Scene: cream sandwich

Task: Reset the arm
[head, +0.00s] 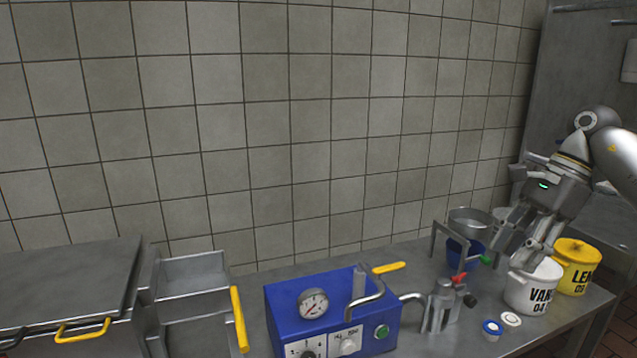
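My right gripper (521,252) comes in from the right edge and points down and to the left. Its fingers look spread, with nothing visible between them. It appears in front of the top of a white tub (533,288) lettered "VAN" and hides part of it; I cannot tell whether they touch. My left gripper is out of the picture.
A yellow tub (577,265) lettered "LE" stands right of the white tub. A blue machine (333,311) with a gauge, a metal clamp-like device (441,306), a metal pot (472,222) and a blue container (464,252) share the steel counter (462,341). A tiled wall (300,120) rises behind.

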